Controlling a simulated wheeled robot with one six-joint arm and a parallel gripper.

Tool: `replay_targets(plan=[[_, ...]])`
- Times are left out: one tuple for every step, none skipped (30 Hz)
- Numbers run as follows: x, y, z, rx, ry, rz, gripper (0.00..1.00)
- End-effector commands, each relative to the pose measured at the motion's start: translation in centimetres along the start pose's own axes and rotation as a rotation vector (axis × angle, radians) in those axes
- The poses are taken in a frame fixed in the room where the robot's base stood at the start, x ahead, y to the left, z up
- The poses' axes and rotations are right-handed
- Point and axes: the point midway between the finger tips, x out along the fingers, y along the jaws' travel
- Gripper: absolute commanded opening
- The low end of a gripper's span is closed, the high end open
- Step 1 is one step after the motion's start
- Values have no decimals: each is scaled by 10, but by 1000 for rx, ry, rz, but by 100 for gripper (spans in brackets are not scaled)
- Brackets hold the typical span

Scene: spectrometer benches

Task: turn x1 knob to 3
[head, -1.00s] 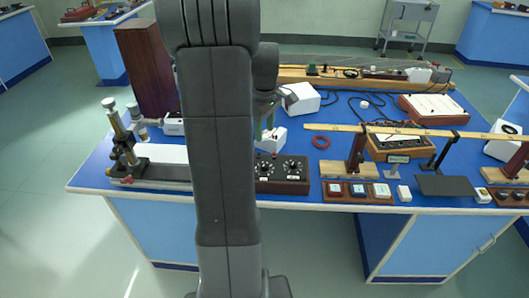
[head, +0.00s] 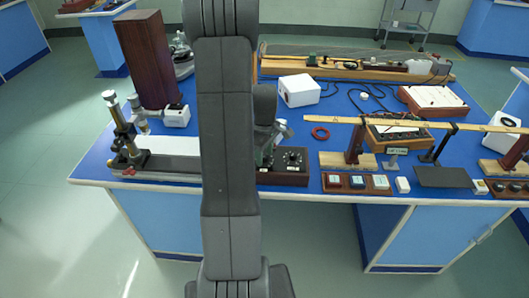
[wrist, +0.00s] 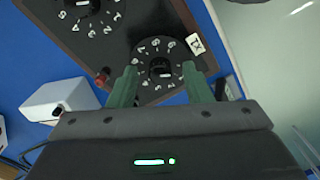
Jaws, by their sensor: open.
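The dark decade box (head: 283,180) stands near the front edge of the blue bench, partly hidden by my arm in the head view. In the wrist view, the black round x1 knob (wrist: 158,70) sits on the box inside a ring of white numerals, with a white X1 tag (wrist: 197,44) beside it. My gripper (wrist: 160,82) is open, its two green fingers on either side of the knob and apart from its centre. I cannot tell whether they touch it, nor which number it points to.
Another dial (wrist: 82,10) and a red terminal (wrist: 103,76) are on the same box. A white box (wrist: 60,101) stands on the bench. In the head view, a red ring (head: 320,133) and a wooden beam on stands (head: 400,123) lie to the right.

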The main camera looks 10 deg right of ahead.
Motion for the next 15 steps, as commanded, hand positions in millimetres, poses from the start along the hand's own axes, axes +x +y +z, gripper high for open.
replay_targets(plan=[[0,0,0,0,0,0,45],[0,0,0,0,0,0,45],[0,0,0,0,0,0,45],[0,0,0,0,0,0,45],[0,0,0,0,0,0,43],[0,0,0,0,0,0,35],[0,0,0,0,0,0,29],[0,0,0,0,0,0,23],[0,0,0,0,0,0,15],[0,0,0,0,0,0,10],[0,0,0,0,0,0,4],[0,0,0,0,0,0,0],[0,0,0,0,0,0,0],[0,0,0,0,0,0,0],[0,0,0,2,0,0,0]])
